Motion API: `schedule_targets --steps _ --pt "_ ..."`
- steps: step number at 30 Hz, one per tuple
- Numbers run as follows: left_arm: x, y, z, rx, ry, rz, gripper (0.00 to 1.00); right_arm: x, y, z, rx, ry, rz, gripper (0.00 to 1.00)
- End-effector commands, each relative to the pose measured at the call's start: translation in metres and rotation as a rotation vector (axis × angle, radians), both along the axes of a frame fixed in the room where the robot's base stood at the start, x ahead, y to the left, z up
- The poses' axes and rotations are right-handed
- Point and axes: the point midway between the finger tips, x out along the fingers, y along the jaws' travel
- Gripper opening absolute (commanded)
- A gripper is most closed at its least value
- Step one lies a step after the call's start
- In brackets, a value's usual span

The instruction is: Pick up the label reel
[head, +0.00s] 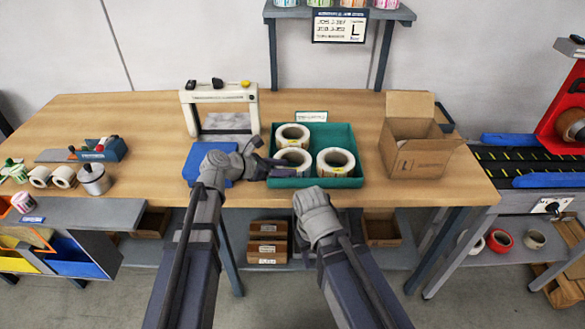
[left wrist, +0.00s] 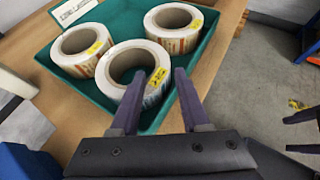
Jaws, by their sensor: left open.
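Three white label reels lie flat in a green tray. The front-left reel (head: 304,165) has my left gripper (head: 277,167) at its left side. In the left wrist view this reel (left wrist: 125,91) has a yellow sticker, and the open left fingers (left wrist: 171,74) overlap its right side, one over the ring and one towards the tray wall; I cannot tell if they touch. The back-left reel (head: 292,131) and the right reel (head: 336,172) are clear of the gripper.
The green tray (head: 333,132) has raised walls. A blue box (head: 203,164) and a white-framed device (head: 219,95) stand to its left. An open cardboard box (head: 424,156) stands to its right.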

Motion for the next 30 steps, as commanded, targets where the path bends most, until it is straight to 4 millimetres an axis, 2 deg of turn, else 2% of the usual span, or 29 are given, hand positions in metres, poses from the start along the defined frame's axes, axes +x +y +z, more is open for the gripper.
schedule_targets --steps 7,16,23,30 --pt "0.004 -0.008 -0.006 0.000 0.000 -0.001 0.46 0.000 0.000 -0.006 0.000 0.000 0.000 0.50" --pt "0.022 -0.038 -0.026 0.002 -0.001 -0.002 0.46 0.000 0.000 -0.026 0.000 0.000 0.000 0.50" --pt "0.023 -0.040 -0.025 0.000 0.000 0.001 0.46 0.000 0.000 -0.025 0.000 0.000 0.000 0.50" --pt "0.023 -0.040 -0.025 0.001 0.001 0.000 0.21 0.000 0.000 -0.025 0.000 0.000 0.000 0.50"
